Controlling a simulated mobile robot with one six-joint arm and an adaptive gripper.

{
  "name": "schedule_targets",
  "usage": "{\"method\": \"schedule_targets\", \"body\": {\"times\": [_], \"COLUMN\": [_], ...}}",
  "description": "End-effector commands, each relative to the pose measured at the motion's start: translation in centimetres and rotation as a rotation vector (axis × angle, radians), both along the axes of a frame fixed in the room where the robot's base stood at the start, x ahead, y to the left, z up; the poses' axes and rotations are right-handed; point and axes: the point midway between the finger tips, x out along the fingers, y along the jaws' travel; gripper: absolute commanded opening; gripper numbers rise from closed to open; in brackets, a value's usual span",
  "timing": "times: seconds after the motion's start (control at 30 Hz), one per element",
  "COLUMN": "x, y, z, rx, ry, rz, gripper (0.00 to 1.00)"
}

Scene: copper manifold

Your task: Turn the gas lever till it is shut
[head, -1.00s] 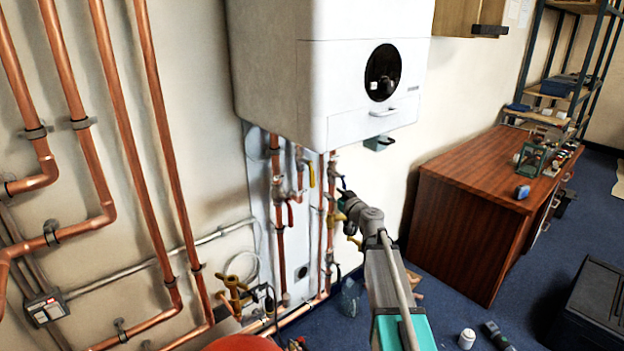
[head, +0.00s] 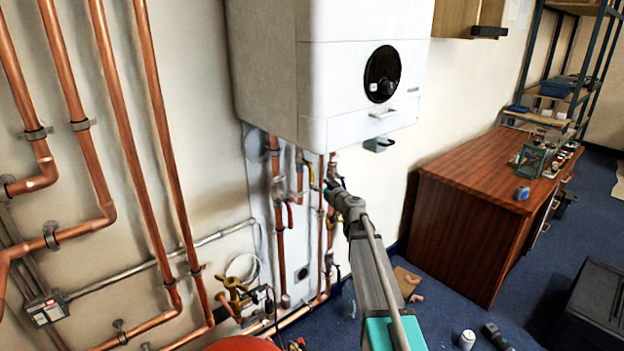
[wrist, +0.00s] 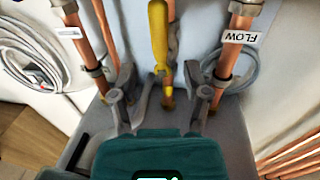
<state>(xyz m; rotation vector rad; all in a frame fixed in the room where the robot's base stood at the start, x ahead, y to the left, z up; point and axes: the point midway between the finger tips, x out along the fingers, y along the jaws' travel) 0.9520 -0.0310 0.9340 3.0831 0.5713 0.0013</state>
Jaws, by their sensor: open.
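A yellow lever (wrist: 158,40) stands in the middle of the wrist view, roughly in line with the copper pipe behind it. A yellow lever (head: 312,176) also shows under the boiler in the head view, just left of my gripper (head: 331,187); I cannot tell for sure that it is the same one. In the wrist view my gripper (wrist: 160,80) is open. Its two grey fingers stand apart on either side of the lever's lower end. I see no clear contact. The lever's pivot is partly hidden.
Copper pipes flank the lever; one has an upside-down FLOW label (wrist: 241,38). Red levers (head: 290,215) hang to the left. The white boiler (head: 350,90) overhangs the valves. A wooden desk (head: 480,190) stands to the right, with blue floor (head: 425,262) before it.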

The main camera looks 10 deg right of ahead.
Motion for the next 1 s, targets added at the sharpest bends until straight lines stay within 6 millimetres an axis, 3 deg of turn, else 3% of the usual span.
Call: {"method": "schedule_targets", "body": {"times": [0.1, 0.4, 0.87, 1.0], "x": [2.1, 5.0, 5.5, 5.5], "y": [0.7, 1.8, 2.1, 2.1], "z": [0.0, 0.0, 0.0, 0.0], "rx": [0.000, 0.000, 0.000, 0.000], "ry": [0.000, 0.000, 0.000, 0.000], "rz": [0.000, 0.000, -0.001, 0.000], "gripper": [0.61, 0.61, 0.61, 0.37]}}
